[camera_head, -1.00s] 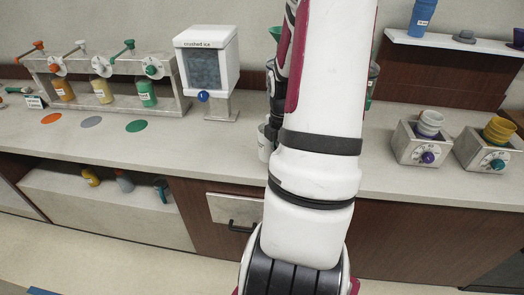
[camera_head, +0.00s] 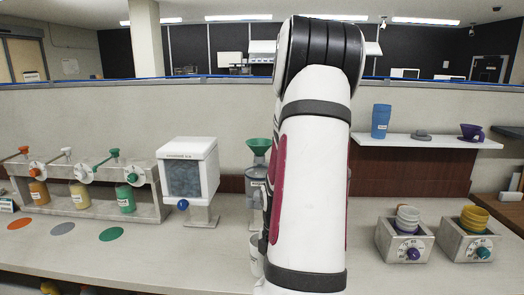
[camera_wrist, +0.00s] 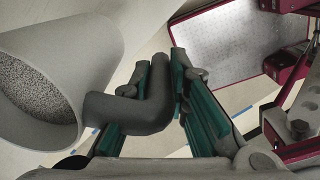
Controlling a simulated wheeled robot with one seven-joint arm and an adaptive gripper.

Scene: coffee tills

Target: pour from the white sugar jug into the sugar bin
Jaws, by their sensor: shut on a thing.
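The sugar jug (camera_wrist: 82,62) is a pale grey-white round vessel at the left of the wrist view. Its mouth faces the lower left, and speckled grains (camera_wrist: 32,92) show inside. My gripper (camera_wrist: 165,72) has its green-padded fingers on both sides of the jug's dark grey bent handle (camera_wrist: 140,108) and is shut on it. Pale floor shows below the jug in the wrist view. I cannot tell which container is the sugar bin; a clear container with a green funnel (camera_head: 258,147) stands partly behind my arm.
The counter (camera_head: 330,245) holds a boxy white dispenser (camera_head: 187,163), several bottles under levers (camera_head: 80,194), and two metal boxes with stacked cups (camera_head: 404,240) (camera_head: 464,241). A white cylinder (camera_head: 256,250) is partly hidden by my arm. A shelf (camera_head: 430,140) holds cups.

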